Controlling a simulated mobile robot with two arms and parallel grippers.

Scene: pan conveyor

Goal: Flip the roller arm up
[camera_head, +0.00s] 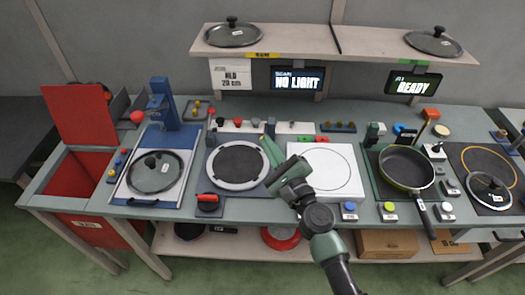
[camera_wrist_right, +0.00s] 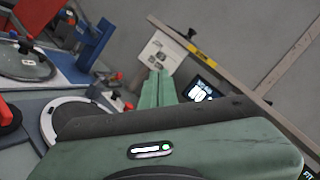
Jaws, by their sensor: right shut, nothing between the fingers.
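My right gripper (camera_head: 266,145) reaches in from the lower right and stands over the right edge of the round dark plate with a pale ring (camera_head: 238,166). Its green fingers are shut together with nothing between them. In the right wrist view the shut fingers (camera_wrist_right: 157,88) point toward the back of the bench. I cannot tell for certain which part is the roller arm. A small grey upright post (camera_head: 270,127) stands behind the round plate, close past the fingertips. A red-handled lever (camera_head: 208,198) sits at the plate's front left. My left gripper is not in view.
A blue press stand (camera_head: 163,105) and a glass lid (camera_head: 155,172) are on the left. A white square plate (camera_head: 335,185) lies right of the gripper, then a frying pan (camera_head: 406,167). A shelf (camera_head: 320,42) with two lids and lit screens runs above the back.

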